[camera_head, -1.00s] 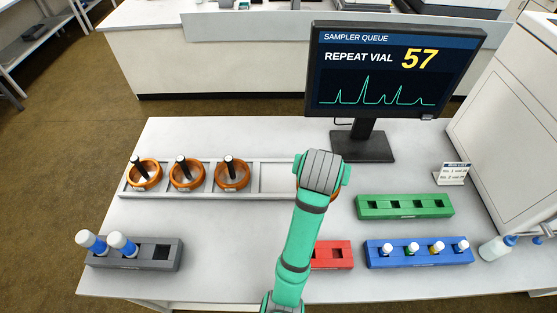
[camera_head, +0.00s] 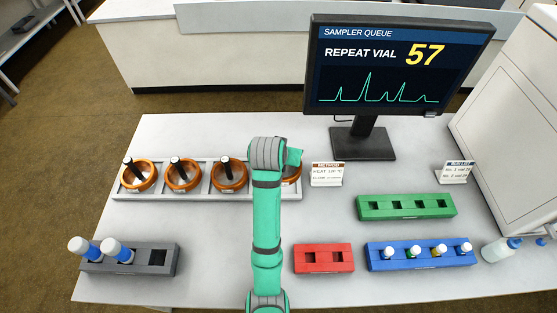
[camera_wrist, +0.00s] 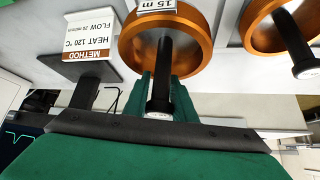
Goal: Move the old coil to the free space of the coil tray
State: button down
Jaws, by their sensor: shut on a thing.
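The coil tray (camera_head: 128,193) is a pale long rack with three copper-coloured coils, (camera_head: 139,176), (camera_head: 183,175) and (camera_head: 229,174), each with a black post, in its left compartments. The old coil (camera_head: 293,174) shows partly behind my arm, over the tray's right end; whether it touches the tray is hidden. In the wrist view the old coil (camera_wrist: 190,40) is copper, with a white label reading "15 m" and a black post. My gripper (camera_wrist: 160,90) is shut on it at the post. In the head view my wrist hides the fingers.
A method card (camera_head: 327,174) stands close right of the tray, with the monitor (camera_head: 400,65) behind. Red (camera_head: 323,258), green (camera_head: 405,207) and blue (camera_head: 420,254) racks are at right. A grey rack (camera_head: 130,260) with vials is front left.

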jog(key=shift+w+a+f, duration=0.25)
jog(key=shift+a+f, duration=0.15)
jog(key=shift+f, duration=0.2)
jog(key=shift+w+a+f, duration=0.25)
jog(key=shift+a+f, duration=0.15)
jog(key=shift+f, duration=0.15)
jog(key=shift+w+a+f, duration=0.1)
jog(key=shift+f, duration=0.8)
jog(key=shift+w+a+f, duration=0.1)
jog(key=shift+f, duration=0.75)
jog(key=shift+d, duration=0.1)
jog(key=shift+s, duration=0.15)
jog(key=shift+f, duration=0.15)
jog(key=c, duration=1.5)
grip_release()
jog(key=shift+o, duration=0.2)
